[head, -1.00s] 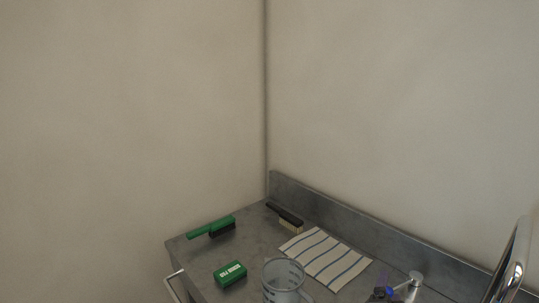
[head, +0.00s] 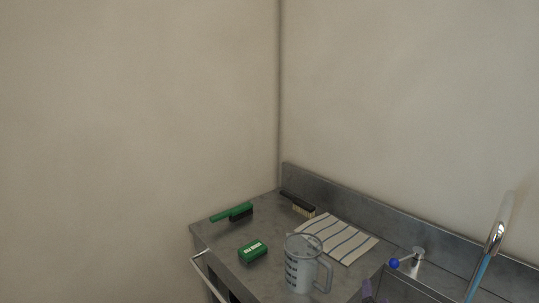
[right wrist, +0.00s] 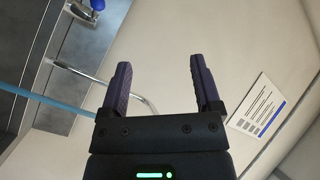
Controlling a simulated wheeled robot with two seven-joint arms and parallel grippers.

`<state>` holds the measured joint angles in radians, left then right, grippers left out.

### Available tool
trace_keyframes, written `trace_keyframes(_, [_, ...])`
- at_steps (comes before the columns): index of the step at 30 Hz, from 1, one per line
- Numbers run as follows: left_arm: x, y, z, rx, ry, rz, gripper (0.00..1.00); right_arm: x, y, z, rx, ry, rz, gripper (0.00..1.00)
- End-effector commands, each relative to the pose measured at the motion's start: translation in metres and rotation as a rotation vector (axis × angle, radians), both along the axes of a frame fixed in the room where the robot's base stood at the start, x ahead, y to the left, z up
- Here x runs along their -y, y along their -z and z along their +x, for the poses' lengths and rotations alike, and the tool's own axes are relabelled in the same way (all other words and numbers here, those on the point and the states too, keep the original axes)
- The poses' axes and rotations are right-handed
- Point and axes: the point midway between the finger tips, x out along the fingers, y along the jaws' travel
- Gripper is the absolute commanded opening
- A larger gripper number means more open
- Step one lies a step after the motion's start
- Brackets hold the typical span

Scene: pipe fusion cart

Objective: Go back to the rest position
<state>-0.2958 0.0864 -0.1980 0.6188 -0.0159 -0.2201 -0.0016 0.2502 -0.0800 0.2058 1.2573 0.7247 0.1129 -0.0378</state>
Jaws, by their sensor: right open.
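My right gripper (head: 377,294) shows only as dark purple fingertips at the bottom edge of the head view, right of the clear measuring jug (head: 299,270). In the right wrist view the same gripper (right wrist: 160,66) is open, with two dark purple fingers apart and nothing between them. My left gripper is in neither view now.
A wall sign (right wrist: 262,105) shows in the wrist view.

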Motion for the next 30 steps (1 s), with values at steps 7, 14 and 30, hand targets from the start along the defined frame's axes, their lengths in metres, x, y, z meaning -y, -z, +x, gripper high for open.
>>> trace_keyframes(7, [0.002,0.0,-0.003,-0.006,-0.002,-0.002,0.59,-0.041,0.02,-0.037,-0.207,-0.294,-0.186,0.81])
trace_keyframes(14, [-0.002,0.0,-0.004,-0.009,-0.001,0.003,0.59,-0.077,0.048,-0.108,-0.517,-0.572,-0.39,0.81])
trace_keyframes(30, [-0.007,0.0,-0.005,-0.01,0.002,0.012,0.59,-0.078,0.049,-0.303,-1.24,-0.859,-0.666,0.81])
